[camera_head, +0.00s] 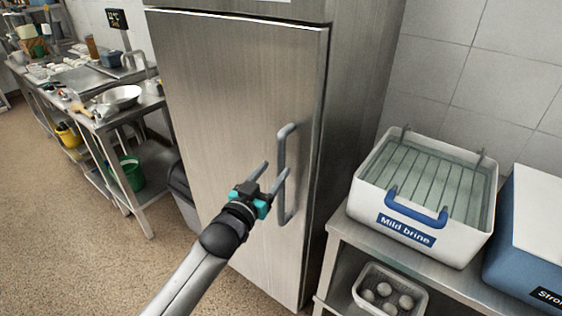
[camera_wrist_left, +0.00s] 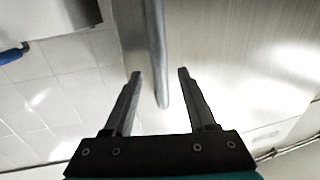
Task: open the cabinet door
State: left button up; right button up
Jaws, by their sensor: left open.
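The cabinet door (camera_head: 225,95) is a tall brushed-steel panel in the middle of the head view. It looks shut or nearly so. Its grey vertical bar handle (camera_head: 281,155) is near the right edge of the door. My left gripper (camera_head: 276,169) is open at the handle's middle, with its fingers pointing at the door. In the left wrist view the handle (camera_wrist_left: 156,50) runs down between the two open fingers (camera_wrist_left: 160,72). I see gaps on both sides of the bar, so the fingers do not look closed on it. My right gripper is out of view.
A white "Mild brine" basin (camera_head: 365,195) with a blue handle stands on a steel bench right of the cabinet, beside a blue "Strong" container (camera_head: 520,265). A cluttered steel worktable (camera_head: 130,118) stands at the left. The floor (camera_head: 90,240) before the door's left is clear.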

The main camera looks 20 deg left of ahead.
aim_at(280, 164)
pick_arm(q)
jog(key=shift+w+d, duration=0.25)
jog(key=shift+w, duration=1)
jog(key=shift+w+d, duration=0.2)
jog(key=shift+w, duration=1.05)
jog(key=shift+c, duration=0.4)
grip_shut()
